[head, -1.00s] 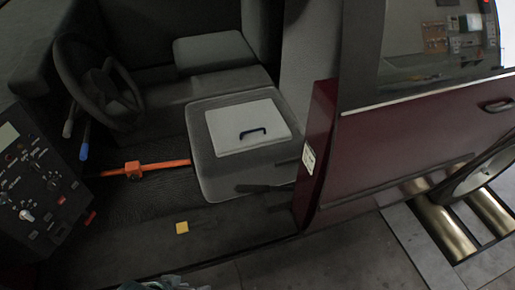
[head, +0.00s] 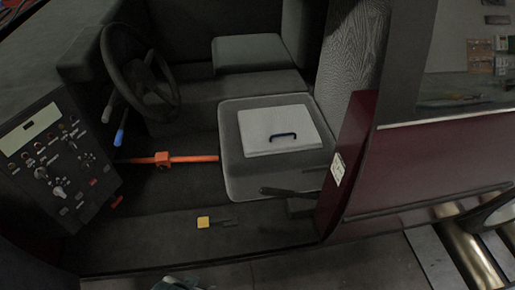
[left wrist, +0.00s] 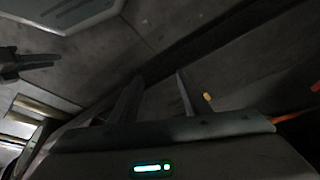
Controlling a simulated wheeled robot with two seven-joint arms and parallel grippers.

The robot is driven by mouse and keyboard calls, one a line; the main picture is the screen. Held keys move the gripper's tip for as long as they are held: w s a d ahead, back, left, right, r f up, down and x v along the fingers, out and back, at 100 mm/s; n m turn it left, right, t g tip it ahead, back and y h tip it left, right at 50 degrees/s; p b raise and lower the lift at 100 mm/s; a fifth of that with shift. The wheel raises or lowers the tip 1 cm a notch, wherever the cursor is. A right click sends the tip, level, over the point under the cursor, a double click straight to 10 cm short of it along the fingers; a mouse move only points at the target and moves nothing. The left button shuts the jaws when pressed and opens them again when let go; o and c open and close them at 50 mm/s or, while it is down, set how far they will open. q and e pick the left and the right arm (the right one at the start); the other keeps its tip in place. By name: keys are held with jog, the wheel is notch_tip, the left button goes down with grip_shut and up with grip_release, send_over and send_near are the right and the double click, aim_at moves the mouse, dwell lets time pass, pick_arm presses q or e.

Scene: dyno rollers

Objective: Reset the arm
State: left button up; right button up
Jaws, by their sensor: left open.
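My left gripper (left wrist: 155,96) shows in the left wrist view with its two dark fingers apart and nothing between them. A small part of one of my arms is at the bottom edge of the head view; most of it is cut off. A dark pronged shape (left wrist: 25,64) at the left of the left wrist view may be my right gripper; its jaws cannot be made out.
The open vehicle cab has a seat (head: 240,170) with a white blue-handled panel (head: 262,125), a steering wheel (head: 112,62), and an orange bar (head: 195,158). A control panel (head: 55,160) stands left. A maroon door (head: 420,165) and metal rollers (head: 470,255) are right.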

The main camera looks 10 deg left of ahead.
pick_arm(q)
jog(key=d+f+t, duration=0.1)
jog(key=f, duration=1.1)
jog(key=s+d+f+t+h, duration=0.1)
jog(key=d+f, duration=0.1)
jog(key=f, duration=1)
jog(key=shift+s+d+t, duration=0.2)
jog(key=shift+d+t, duration=0.1)
jog(key=shift+f, duration=0.1)
jog(key=c, duration=0.3)
jog(key=shift+a, duration=0.15)
